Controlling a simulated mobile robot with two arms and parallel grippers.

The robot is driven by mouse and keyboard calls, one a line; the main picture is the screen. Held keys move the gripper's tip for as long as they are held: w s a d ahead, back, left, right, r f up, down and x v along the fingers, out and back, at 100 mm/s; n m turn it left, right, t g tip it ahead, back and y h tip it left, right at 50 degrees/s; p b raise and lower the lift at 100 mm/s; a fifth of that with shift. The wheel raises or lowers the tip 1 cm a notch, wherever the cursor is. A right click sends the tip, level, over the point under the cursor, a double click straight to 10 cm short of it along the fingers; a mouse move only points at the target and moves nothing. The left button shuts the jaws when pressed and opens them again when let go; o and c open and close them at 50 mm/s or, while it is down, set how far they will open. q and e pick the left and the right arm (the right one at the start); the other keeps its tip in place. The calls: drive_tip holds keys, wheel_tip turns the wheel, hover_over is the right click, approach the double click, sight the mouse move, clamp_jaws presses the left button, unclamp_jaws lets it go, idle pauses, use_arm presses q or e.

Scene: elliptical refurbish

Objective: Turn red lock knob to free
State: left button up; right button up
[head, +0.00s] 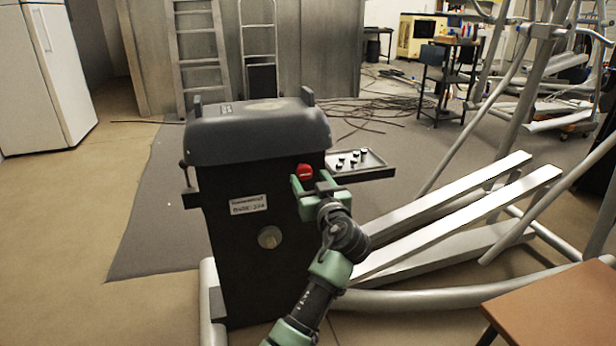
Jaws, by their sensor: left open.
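The red lock knob (304,172) is a small round knob on the upper front face of a black machine housing (235,215) in the head view. A small pale mark shows on the knob. My left gripper (311,180) is open with its green fingertips right at the knob, just below and to the right of it in the picture. The lower edge of the knob is partly hidden by the fingers. I cannot tell whether they touch it. My right gripper is not in view.
A tray with several small black-and-white parts (357,163) juts out right of the housing. White rails and tubes of the elliptical (450,220) fill the right side. A brown tabletop (560,310) is at lower right. Cables (385,105) lie behind. The left floor is clear.

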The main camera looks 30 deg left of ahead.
sight(305, 173)
use_arm(q)
drive_tip(key=b+x, duration=0.1)
drive_tip(key=x, duration=0.4)
drive_tip(key=shift+w+a, duration=0.15)
drive_tip(key=shift+w, duration=0.05)
clamp_jaws()
